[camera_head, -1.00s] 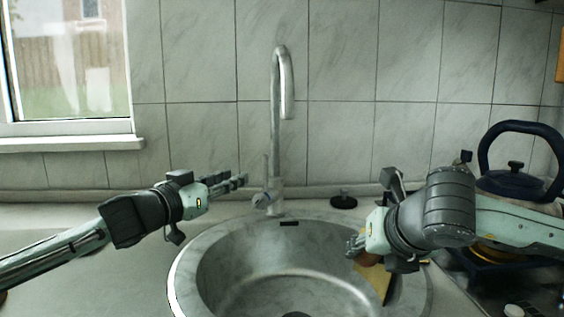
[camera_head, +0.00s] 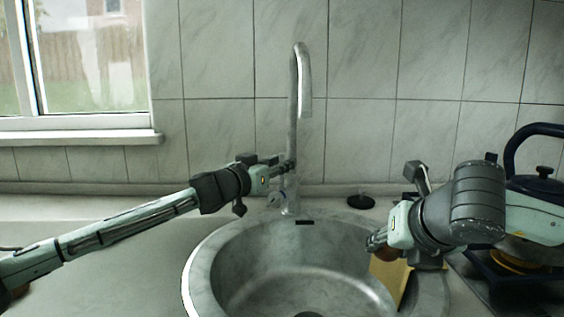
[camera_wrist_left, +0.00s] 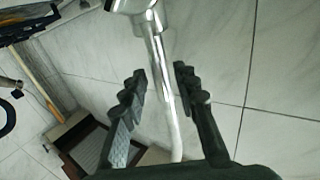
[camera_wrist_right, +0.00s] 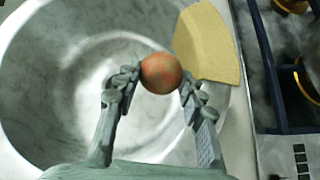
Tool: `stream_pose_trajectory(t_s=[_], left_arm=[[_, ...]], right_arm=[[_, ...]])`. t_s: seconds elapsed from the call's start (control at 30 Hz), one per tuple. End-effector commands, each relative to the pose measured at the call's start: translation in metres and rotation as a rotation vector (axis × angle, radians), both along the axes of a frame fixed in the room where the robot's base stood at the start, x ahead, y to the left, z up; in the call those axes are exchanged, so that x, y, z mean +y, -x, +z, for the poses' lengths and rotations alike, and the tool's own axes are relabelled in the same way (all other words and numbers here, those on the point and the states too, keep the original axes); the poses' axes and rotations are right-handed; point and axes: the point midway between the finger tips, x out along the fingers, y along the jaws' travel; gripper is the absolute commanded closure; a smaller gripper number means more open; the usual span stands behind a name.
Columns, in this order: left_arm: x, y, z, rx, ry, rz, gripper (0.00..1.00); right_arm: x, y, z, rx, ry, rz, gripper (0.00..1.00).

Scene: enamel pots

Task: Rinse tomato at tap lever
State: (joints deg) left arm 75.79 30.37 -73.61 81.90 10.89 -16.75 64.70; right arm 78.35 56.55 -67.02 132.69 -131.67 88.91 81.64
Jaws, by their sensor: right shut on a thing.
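The tomato (camera_wrist_right: 161,73) is round and reddish. My right gripper (camera_wrist_right: 160,80) is shut on it over the sink bowl; in the head view the tomato (camera_head: 387,254) is partly hidden by the fingers. The chrome tap (camera_head: 295,130) stands behind the sink with its spout curving over. My left gripper (camera_head: 284,163) is at the tap's lower upright, where the lever is hard to make out. In the left wrist view the fingers are open, on either side of a chrome part of the tap (camera_wrist_left: 169,95). I cannot tell whether they touch it.
The round sink (camera_head: 215,262) lies below the tap. A tan piece (camera_head: 388,282) lies at its right side, under my right gripper. A black plug (camera_head: 361,201) sits on the counter behind. A dark kettle (camera_head: 540,185) stands on the hob at right.

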Motion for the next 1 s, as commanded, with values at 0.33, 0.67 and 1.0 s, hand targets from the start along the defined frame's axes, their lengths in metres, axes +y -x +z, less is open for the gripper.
stream_pose_trajectory(t_s=[0.33,0.67,1.0], left_arm=[[-0.0031,-0.0045,0.0002,0.000,0.000,0.000,0.70],[-0.0028,-0.0044,0.0001,0.000,0.000,0.000,1.00],[-0.0026,-0.0044,-0.0002,0.000,0.000,0.001,1.00]], right_arm=[[0.0001,-0.0001,0.0007,-0.001,0.000,0.000,0.90],[0.0001,-0.0001,0.0007,-0.001,0.000,0.000,0.90],[0.0000,-0.0001,0.0005,-0.001,0.000,0.000,0.90]])
